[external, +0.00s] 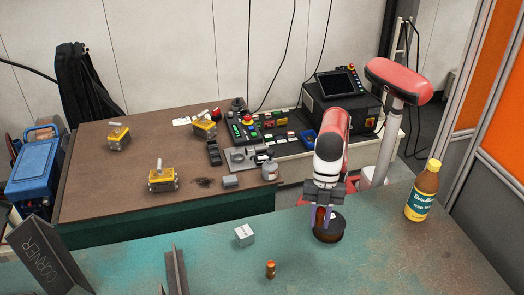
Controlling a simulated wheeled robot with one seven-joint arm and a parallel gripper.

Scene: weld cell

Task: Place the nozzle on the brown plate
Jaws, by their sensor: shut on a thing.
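The brown plate (334,234) is a dark round disc on the green worktable, right of centre in the external view. My gripper (321,222) points down over the left part of the plate. It is shut on a small reddish-orange piece (320,214), apparently the nozzle, mostly hidden between the fingers. I cannot tell whether this piece touches the plate. A separate small copper-orange piece (270,269) stands upright on the worktable, nearer the camera and left of the plate.
A white box (244,235) sits left of the plate. A bottle with a yellow cap (423,190) stands to the right. Steel angle pieces (177,270) stand at the front left. The green worktable (375,265) is clear in front of the plate.

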